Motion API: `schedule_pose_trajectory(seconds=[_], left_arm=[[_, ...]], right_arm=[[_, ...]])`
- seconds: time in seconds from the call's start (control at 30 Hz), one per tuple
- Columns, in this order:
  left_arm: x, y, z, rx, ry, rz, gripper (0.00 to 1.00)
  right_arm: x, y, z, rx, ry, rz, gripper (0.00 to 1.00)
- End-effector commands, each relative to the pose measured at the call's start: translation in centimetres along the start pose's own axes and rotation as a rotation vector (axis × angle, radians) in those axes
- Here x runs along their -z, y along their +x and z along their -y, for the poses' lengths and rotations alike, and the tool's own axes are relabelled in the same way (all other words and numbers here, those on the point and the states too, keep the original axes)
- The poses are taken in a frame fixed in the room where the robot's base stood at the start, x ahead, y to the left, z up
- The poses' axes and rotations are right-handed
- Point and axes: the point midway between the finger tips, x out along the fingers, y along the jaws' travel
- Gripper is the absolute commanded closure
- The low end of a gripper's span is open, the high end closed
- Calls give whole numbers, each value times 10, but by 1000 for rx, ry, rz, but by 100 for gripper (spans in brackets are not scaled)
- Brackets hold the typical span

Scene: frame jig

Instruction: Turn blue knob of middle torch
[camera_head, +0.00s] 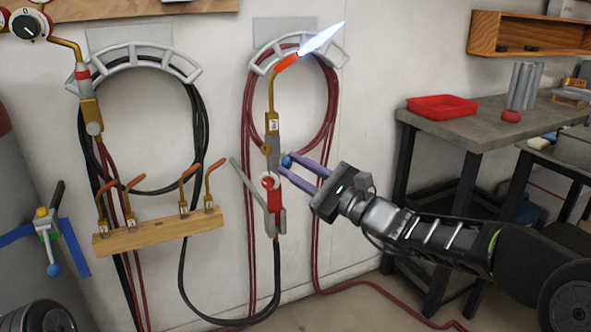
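The middle torch (272,125) hangs upright on the wall, with a brass neck, a glowing orange tip and a pale blue-white flame (322,38). Its blue knob (287,161) sticks out on the right side of the torch body. A red knob (269,182) sits just below, to the left. My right gripper (286,163) reaches in from the right, its two purple fingers apart with the blue knob between their tips. A gap shows between the fingers behind the knob; contact with it is hard to make out. My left gripper is out of view.
A second torch (90,110) hangs at left above a wooden rack (160,232) of brass nozzles. Red and black hoses loop on the wall. A grey table (480,130) with a red tray (442,106) stands at right. A valve with blue handles (48,235) is at far left.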

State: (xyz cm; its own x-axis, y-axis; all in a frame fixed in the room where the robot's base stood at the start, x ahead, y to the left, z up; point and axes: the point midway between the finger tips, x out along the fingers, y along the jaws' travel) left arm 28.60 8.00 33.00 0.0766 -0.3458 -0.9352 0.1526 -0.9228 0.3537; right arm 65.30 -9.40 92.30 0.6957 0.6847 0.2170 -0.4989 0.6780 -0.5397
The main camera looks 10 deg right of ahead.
Motion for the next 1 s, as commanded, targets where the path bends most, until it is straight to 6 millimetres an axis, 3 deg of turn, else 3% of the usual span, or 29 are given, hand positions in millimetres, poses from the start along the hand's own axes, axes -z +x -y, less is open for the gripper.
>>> schedule_pose_trajectory(seconds=[0.23,0.57,0.77,1.0], left_arm=[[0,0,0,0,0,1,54],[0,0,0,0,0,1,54],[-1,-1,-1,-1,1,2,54],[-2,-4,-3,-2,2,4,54]], right_arm=[[0,0,0,0,1,0,55],[0,-3,0,1,1,-1,55],[0,-25,1,1,0,-2,55],[1,-64,1,1,0,-3,55]])
